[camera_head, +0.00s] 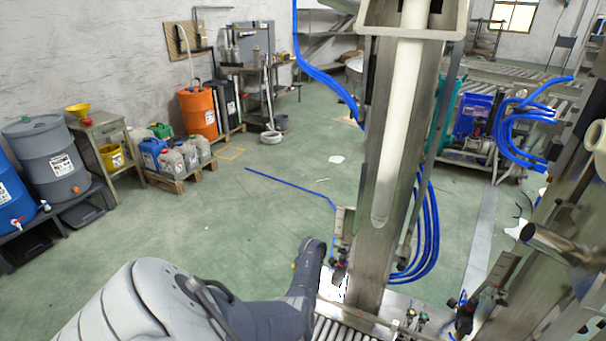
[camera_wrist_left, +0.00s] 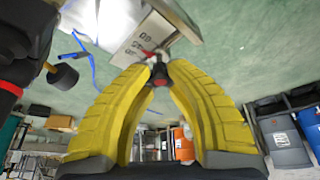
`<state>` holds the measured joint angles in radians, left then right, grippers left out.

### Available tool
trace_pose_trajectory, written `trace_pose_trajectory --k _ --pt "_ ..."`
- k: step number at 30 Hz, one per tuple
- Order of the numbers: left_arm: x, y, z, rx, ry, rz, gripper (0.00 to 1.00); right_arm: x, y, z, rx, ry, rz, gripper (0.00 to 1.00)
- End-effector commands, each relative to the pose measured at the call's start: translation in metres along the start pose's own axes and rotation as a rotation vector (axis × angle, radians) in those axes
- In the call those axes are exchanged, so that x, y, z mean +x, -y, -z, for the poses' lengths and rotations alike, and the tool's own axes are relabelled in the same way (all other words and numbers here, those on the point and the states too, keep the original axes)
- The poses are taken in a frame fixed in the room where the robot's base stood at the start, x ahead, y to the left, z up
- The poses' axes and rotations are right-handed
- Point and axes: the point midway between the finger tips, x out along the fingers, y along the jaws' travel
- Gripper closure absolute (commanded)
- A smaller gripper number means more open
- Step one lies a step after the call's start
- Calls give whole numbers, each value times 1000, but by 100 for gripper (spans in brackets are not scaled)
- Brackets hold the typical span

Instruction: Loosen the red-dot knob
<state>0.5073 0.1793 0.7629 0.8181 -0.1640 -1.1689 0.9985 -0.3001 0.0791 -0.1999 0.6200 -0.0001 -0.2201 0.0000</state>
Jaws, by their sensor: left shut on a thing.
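In the left wrist view, the two yellow fingers of my left gripper (camera_wrist_left: 158,78) come together around a small dark knob (camera_wrist_left: 159,72) with a red spot on it. The gripper is shut on this knob, and the fingertips hide its sides. A pale plate with printed numbers (camera_wrist_left: 140,45) lies just beyond it. In the head view my left arm reaches in from the bottom left to the foot of the steel column (camera_head: 368,250); its fingertips cannot be made out there. My right gripper does not show.
Another black knob (camera_wrist_left: 65,77) stands left of the fingers in the wrist view. Blue hoses (camera_head: 428,235) hang beside the column, and a roller conveyor (camera_head: 335,328) lies below it. Drums such as the orange one (camera_head: 197,112) stand far back. The green floor between is mostly open.

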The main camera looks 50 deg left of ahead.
Motion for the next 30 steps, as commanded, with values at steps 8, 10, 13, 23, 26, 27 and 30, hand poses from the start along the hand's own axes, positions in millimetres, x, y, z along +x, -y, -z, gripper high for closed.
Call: trace_pose_trajectory --k 8,10,13,23,26,27,30 --pt "0 -2 1 -104 0 40 100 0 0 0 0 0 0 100" --pt "0 -2 1 -152 0 61 100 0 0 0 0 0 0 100" --pt "0 -2 2 -210 0 85 100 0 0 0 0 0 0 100" --pt "0 -1 2 -279 -3 114 100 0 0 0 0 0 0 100" --pt "0 -1 3 -278 -3 113 100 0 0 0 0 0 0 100" --pt "0 -1 3 -277 -4 113 100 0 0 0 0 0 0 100" --pt "0 -1 3 -277 -4 113 78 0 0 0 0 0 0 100"
